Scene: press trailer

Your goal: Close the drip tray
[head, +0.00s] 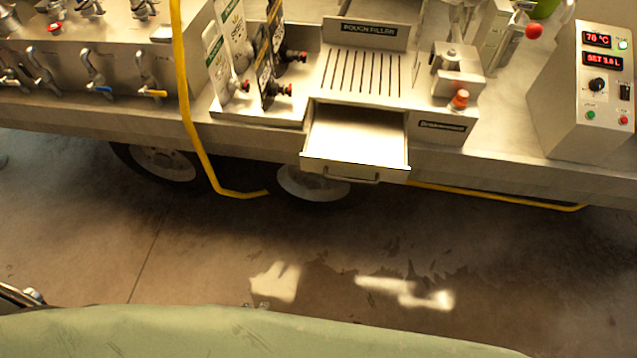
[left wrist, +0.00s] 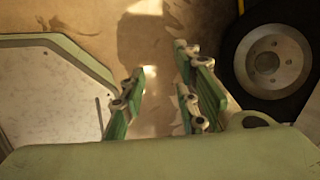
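The drip tray (head: 353,138) is a shallow metal drawer below the slotted pouch filler plate (head: 362,72). It is pulled out toward me, and its bare inside shows. A bar handle (head: 350,179) is on its front face. In the left wrist view my left gripper (left wrist: 160,62) is open, with nothing between its green-padded fingers. It hangs over the floor, apart from the tray, which that view does not show. In the head view only a dark metal piece at the lower left edge may belong to it. My right gripper is not in view.
A yellow rail (head: 190,110) bends down left of the tray. Trailer wheels (head: 312,184) are below it. Pouch racks and taps stand on the counter at left, a control box (head: 590,95) at right. The floor (head: 200,260) before the trailer is clear.

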